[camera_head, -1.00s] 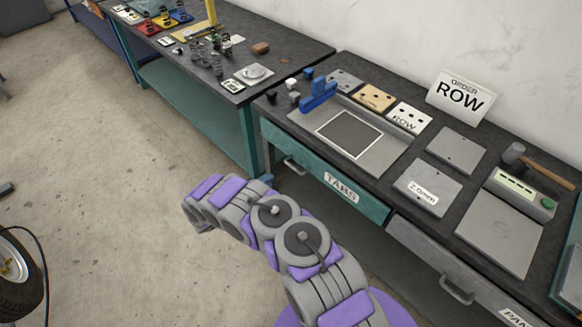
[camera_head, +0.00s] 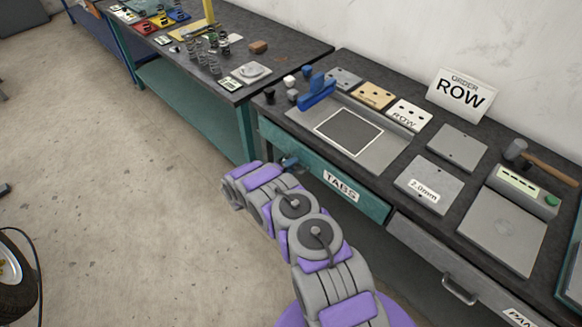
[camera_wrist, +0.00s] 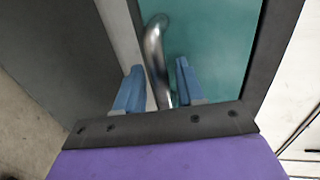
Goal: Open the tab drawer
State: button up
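The tab drawer (camera_head: 325,174) has a teal front with a white "TABS" label and sits under the bench top. It looks closed. Its metal bar handle (camera_wrist: 155,55) stands between the two blue fingers of my gripper (camera_wrist: 156,88) in the wrist view. The fingers are apart, with a gap on each side of the bar. In the head view my gripper (camera_head: 289,161) is at the left end of the drawer front, and the handle is hidden behind it. The teal drawer front also fills the upper middle of the wrist view (camera_wrist: 210,45).
A grey drawer (camera_head: 440,262) with its own handle (camera_head: 460,291) is right of the teal one. The bench top holds a blue tool (camera_head: 317,92), plates (camera_head: 428,185), a hammer (camera_head: 540,160) and an "ORDER ROW" sign (camera_head: 460,95). Open floor (camera_head: 110,190) lies to the left.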

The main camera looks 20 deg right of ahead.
grip_shut()
dwell(0.3)
dwell(0.3)
